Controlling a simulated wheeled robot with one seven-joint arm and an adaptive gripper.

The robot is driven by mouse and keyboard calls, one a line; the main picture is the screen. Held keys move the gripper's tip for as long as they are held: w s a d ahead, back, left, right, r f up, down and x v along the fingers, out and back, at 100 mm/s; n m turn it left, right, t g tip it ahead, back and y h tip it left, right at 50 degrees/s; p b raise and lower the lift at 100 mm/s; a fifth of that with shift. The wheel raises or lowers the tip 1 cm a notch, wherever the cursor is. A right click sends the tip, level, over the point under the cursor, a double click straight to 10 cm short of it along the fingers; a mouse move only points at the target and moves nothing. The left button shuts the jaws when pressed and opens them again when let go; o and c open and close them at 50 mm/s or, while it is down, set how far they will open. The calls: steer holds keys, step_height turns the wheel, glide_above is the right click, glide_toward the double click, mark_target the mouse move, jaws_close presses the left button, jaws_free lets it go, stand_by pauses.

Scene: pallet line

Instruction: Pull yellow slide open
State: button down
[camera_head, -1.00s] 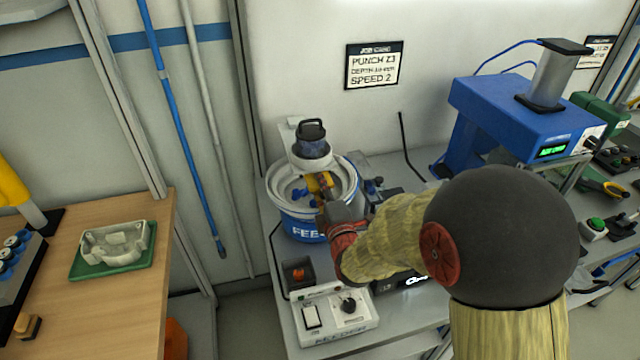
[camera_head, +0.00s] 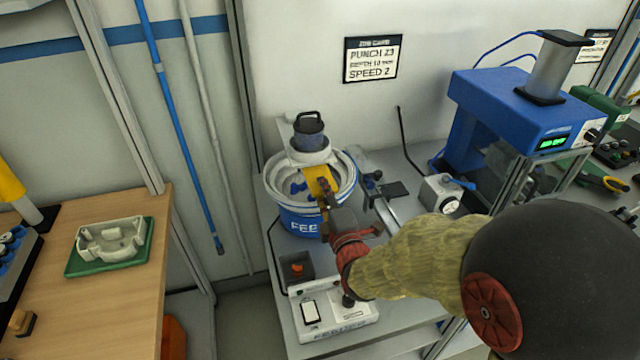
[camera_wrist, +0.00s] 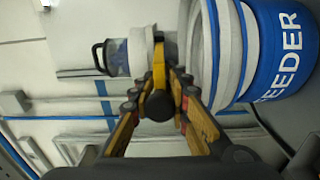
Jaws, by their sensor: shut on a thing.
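The yellow slide (camera_head: 319,180) sits at the front of the white hopper (camera_head: 309,155), above the blue feeder bowl (camera_head: 298,223). My gripper (camera_head: 325,203) is at the slide's near end in the head view. In the wrist view my gripper (camera_wrist: 158,92) has its fingers closed around the yellow slide (camera_wrist: 158,76), with a dark round knob at its near end. The feeder bowl (camera_wrist: 272,50) is at the right there, and the hopper's dark-lidded container (camera_wrist: 117,57) is at the left. The fingers partly hide the slide.
A feeder control box (camera_head: 336,315) and a small dark bin (camera_head: 297,270) stand in front of the bowl. A linear track (camera_head: 382,205) and a grey block with a gauge (camera_head: 446,195) lie to the right. A blue press (camera_head: 525,110) stands farther right.

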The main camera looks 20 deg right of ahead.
steer(key=shift+s+f, duration=0.15)
steer(key=shift+s, duration=0.2)
steer(key=c, duration=2.1)
jaws_free()
steer(key=shift+o, duration=0.5)
steer(key=shift+s, duration=0.2)
steer(key=shift+o, duration=1.4)
steer(key=shift+w, duration=0.1)
steer(key=s, duration=1.2)
steer(key=shift+w, duration=0.1)
